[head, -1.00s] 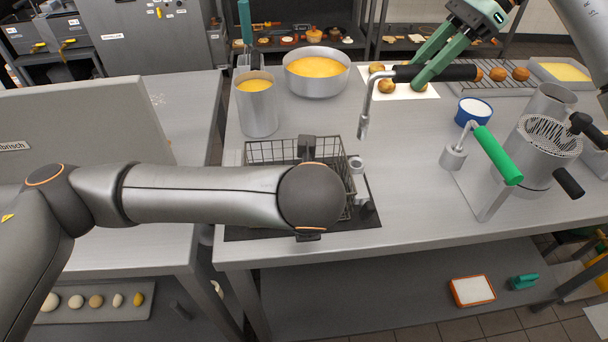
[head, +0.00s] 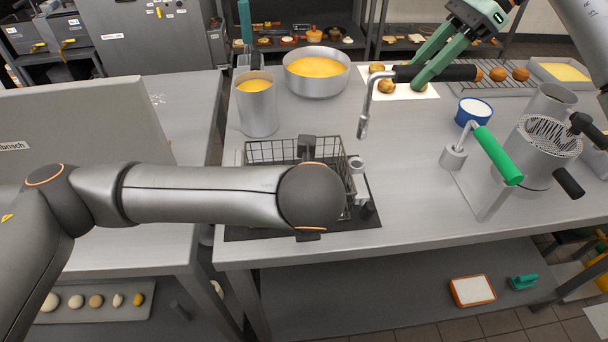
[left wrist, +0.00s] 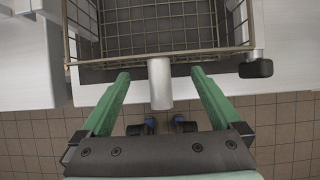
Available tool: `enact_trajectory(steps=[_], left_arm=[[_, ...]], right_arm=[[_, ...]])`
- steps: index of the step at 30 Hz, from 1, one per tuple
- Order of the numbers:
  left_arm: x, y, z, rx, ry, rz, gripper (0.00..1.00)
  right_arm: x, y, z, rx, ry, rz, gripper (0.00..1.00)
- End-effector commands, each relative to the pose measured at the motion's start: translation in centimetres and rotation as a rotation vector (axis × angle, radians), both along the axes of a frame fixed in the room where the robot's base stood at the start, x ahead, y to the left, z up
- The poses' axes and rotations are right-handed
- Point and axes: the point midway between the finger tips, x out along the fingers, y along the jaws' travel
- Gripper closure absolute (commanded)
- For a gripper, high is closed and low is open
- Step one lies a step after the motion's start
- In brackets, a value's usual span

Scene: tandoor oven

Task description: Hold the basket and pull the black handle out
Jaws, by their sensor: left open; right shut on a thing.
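The wire basket (head: 265,151) sits on a dark mat on the steel table, partly hidden by my left arm in the head view. In the left wrist view the basket (left wrist: 165,50) fills the top, with a short metal cylinder (left wrist: 160,84) projecting from its near side. My left gripper (left wrist: 160,75) is open, its green fingers on either side of the cylinder with gaps. It is hidden in the head view. My right gripper (head: 432,68) is shut on the black handle (head: 450,73). The handle's bent metal rod (head: 367,105) hangs above the table, right of the basket.
A tall pot (head: 257,108) and a wide pot (head: 317,76) of orange contents stand behind the basket. A green-handled crank (head: 498,155) and a mesh-topped pot (head: 540,160) are at right. The table front between is clear.

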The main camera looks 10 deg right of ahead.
Motion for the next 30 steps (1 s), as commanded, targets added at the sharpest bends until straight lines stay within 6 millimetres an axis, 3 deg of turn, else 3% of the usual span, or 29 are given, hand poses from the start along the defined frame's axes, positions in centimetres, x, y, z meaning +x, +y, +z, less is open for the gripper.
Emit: enact_trajectory(steps=[14, 30], left_arm=[[-0.3, -0.1, 0.7, -0.002, -0.002, -0.002, 0.00], [-5.0, -0.1, 9.4, -0.001, -0.004, -0.002, 0.00]], right_arm=[[0.0, 0.0, 0.0, 0.000, -0.001, -0.001, 1.00], [0.0, 0.0, 0.0, 0.000, -0.001, -0.001, 1.00]])
